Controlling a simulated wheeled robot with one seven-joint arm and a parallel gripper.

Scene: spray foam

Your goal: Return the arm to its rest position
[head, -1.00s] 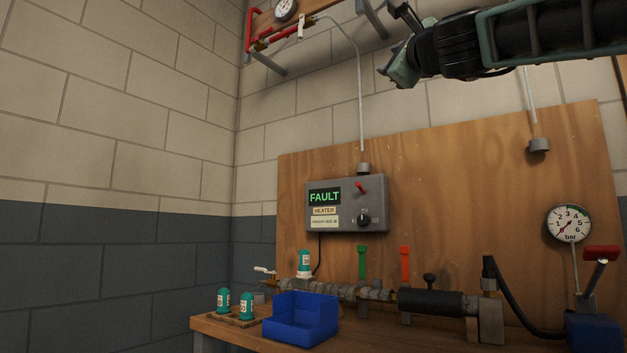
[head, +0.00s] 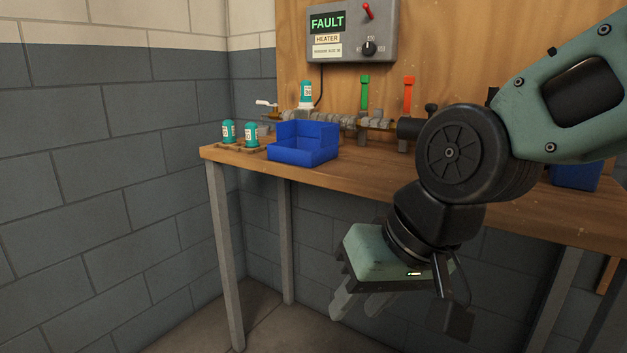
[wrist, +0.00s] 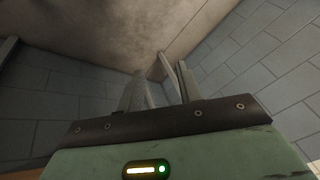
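My arm (head: 462,155) is folded downward at the right of the head view, in front of the bench. My gripper (head: 356,306) hangs below the bench top, fingers pointing down and toward the floor. In the wrist view the two fingers of my gripper (wrist: 161,78) stand apart with nothing between them. The gripper is open and empty.
The wooden bench (head: 400,180) carries a blue bin (head: 303,150), teal-capped cartridges (head: 228,132) and a pipe run with green (head: 364,92) and red (head: 408,93) handles. A heater box (head: 350,32) reads FAULT. A bench leg (head: 226,255) stands left of my gripper.

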